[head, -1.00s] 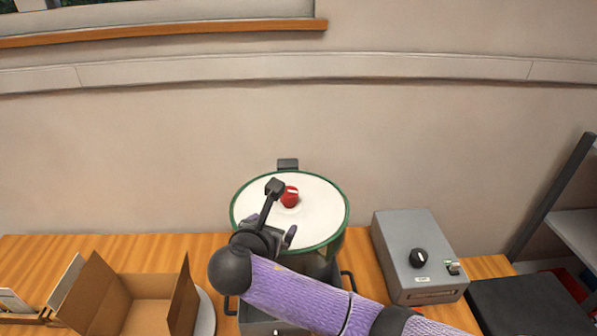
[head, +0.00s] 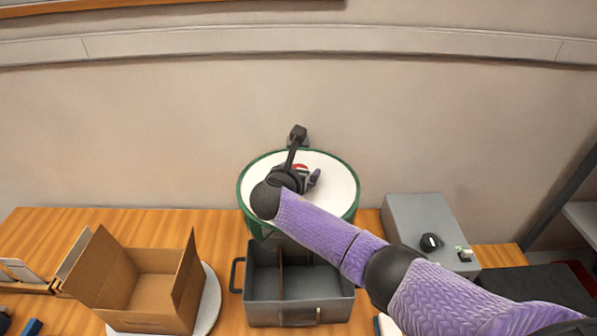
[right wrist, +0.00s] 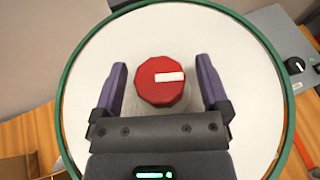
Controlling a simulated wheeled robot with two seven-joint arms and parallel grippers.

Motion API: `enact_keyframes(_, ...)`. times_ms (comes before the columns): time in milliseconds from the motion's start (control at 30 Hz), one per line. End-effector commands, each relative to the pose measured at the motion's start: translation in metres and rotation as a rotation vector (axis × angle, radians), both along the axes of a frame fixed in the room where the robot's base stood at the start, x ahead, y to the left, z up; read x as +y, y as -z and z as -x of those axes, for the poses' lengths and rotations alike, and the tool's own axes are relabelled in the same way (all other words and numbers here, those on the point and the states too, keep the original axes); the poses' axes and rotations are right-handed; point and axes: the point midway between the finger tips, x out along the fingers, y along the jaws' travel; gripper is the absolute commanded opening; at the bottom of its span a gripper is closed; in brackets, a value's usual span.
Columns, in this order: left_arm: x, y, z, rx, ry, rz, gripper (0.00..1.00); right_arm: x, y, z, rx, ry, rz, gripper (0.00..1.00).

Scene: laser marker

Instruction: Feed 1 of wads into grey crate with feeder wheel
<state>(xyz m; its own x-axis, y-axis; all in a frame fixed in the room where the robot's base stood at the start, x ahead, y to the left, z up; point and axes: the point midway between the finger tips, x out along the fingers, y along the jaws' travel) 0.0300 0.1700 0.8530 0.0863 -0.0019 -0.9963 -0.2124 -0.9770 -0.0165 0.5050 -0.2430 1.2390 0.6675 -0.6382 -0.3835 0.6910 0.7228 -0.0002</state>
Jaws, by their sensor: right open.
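The feeder wheel is a round drum with a white top and green rim (head: 240,192), standing at the back of the table. Its red knob (right wrist: 160,80) has a white mark; in the head view my gripper mostly hides it. My right gripper (right wrist: 162,74) is open over the wheel, one purple finger on each side of the knob with gaps to both. I cannot tell how far down the fingers reach. The grey crate (head: 297,317) stands in front of the wheel, with a brown divider inside. No wads are seen. My left gripper is out of view.
An open cardboard box (head: 150,262) sits on a round white plate (head: 208,310) to the left. A grey control box (head: 420,220) with a black dial stands to the right. The wall rises close behind the wheel.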

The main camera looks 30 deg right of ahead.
Motion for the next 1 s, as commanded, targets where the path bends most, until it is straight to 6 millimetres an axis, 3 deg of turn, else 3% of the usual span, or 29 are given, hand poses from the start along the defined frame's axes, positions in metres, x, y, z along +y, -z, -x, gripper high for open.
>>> enact_keyframes(67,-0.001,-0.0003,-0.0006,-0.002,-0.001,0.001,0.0,0.0001,-0.0001,0.0001,0.0,0.0,0.0,0.96)
enact_keyframes(500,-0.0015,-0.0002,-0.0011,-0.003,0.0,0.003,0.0,0.0003,0.0001,0.0005,0.001,0.0,0.0,0.02)
enact_keyframes(1000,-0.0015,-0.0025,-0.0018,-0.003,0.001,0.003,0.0,-0.0091,-0.0008,-0.0027,0.001,-0.017,0.003,0.0)
